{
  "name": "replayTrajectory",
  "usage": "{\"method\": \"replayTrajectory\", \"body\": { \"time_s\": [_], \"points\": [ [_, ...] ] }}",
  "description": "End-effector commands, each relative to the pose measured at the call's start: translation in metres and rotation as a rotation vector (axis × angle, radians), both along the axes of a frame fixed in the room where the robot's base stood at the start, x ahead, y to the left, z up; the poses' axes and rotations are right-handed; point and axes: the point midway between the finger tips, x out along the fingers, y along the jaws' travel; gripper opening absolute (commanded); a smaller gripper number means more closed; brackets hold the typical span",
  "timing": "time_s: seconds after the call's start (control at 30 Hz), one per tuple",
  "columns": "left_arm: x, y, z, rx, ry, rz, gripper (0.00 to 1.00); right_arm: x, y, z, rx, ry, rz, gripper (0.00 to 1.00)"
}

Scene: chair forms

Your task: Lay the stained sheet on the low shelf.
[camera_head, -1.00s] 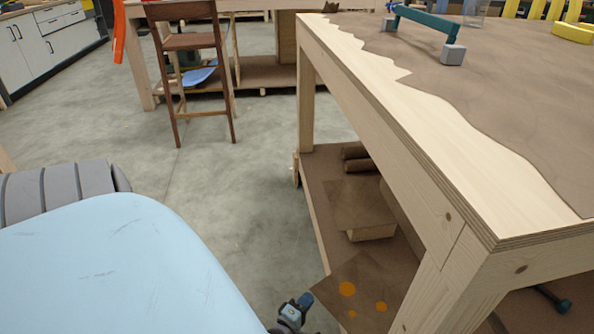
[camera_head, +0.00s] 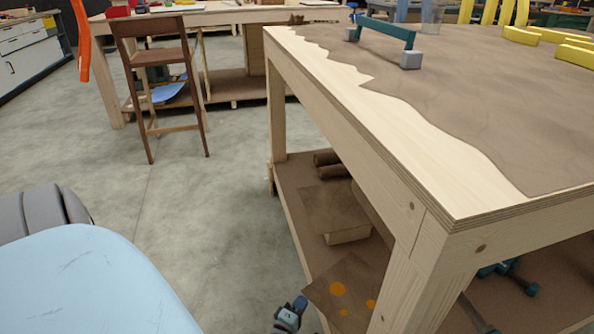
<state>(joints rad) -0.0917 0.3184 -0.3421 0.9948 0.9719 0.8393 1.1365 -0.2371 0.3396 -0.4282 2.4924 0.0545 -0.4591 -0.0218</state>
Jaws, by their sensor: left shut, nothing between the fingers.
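The stained sheet (camera_head: 350,288) is brown with orange spots. It lies at the near end of the low shelf (camera_head: 289,203) under the big workbench, its left corner by the shelf's outer edge. Part of the sheet is hidden behind the bench leg. My left gripper (camera_head: 299,304) is at the bottom of the view, just below and left of that corner. It is shut with nothing in it and looks apart from the sheet, though the gap is small. My right gripper is not in view.
The workbench top (camera_head: 435,185) overhangs the shelf, and its thick leg (camera_head: 408,265) stands right of the sheet. A block (camera_head: 348,236) and brown rolls (camera_head: 330,165) lie farther back on the shelf. A wooden chair (camera_head: 160,60) stands at the back left.

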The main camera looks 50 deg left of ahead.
Motion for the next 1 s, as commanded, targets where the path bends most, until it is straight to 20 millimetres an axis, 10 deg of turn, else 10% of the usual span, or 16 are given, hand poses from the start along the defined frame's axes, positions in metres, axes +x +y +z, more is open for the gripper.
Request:
{"method": "replayTrajectory", "body": {
  "time_s": [0.37,0.77,1.0],
  "points": [
    [-0.001,0.000,0.023,0.000,0.000,0.000,0.00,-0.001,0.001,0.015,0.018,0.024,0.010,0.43],
    [-0.001,0.000,0.121,-0.002,-0.001,0.000,0.00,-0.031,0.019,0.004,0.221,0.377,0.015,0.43],
    [-0.001,-0.001,0.173,-0.003,-0.001,0.001,0.00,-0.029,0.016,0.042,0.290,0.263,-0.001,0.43]
  ]
}}
